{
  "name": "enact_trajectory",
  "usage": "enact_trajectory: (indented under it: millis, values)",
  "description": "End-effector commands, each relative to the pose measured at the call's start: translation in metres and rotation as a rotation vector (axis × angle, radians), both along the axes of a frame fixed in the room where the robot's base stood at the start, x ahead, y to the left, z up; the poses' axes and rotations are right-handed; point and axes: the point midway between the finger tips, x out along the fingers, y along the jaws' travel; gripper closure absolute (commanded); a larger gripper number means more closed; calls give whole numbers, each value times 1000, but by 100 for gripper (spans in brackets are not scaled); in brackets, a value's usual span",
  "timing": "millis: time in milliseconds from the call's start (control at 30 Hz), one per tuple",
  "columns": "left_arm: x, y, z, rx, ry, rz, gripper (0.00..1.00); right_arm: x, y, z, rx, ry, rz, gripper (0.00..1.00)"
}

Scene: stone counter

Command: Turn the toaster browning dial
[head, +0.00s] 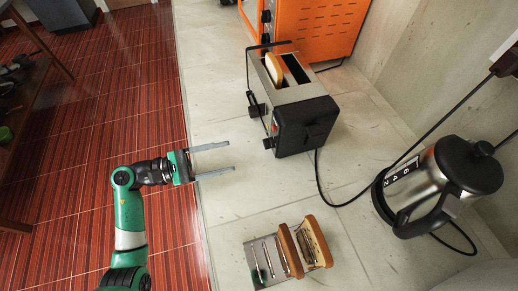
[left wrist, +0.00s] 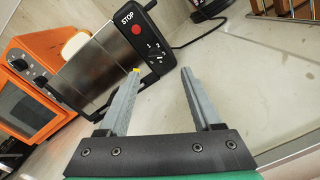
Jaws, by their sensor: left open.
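A silver and black toaster (head: 303,128) stands on the stone counter, with one slice of bread (head: 273,68) in a slot. In the left wrist view the toaster (left wrist: 105,60) shows a black control panel (left wrist: 140,32) with a STOP label, a red button (left wrist: 136,29) and white numerals around the dial area. The dial's exact outline and setting are too small to tell. My left gripper (head: 231,157) is open and empty, left of the toaster and apart from it in the head view. Its fingers (left wrist: 160,72) point toward the panel in the left wrist view. My right gripper is out of view.
An orange oven (head: 315,28) stands behind the toaster. A toast rack (head: 263,262) with bread slices sits at the front. A steel kettle (head: 440,185) and black cords lie to the right. The counter between gripper and toaster is clear.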

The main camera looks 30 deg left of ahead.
Motion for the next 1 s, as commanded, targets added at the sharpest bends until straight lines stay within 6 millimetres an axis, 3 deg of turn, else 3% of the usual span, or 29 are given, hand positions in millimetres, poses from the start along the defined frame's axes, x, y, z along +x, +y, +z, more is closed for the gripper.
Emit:
enact_trajectory:
  millis: [33, 100, 267, 733, 1000]
  values:
    - [-3, 11, -12, -6, 4, 28, 34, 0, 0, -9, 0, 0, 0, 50]
    - [-3, 17, -10, -5, 3, 42, 34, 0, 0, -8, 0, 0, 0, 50]
    - [0, 13, -7, -6, 1, 40, 34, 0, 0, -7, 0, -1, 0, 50]
    - [63, -53, -8, -6, -2, 35, 34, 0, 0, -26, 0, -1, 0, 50]
    - [79, -68, -6, -7, -1, 38, 34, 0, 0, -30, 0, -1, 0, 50]
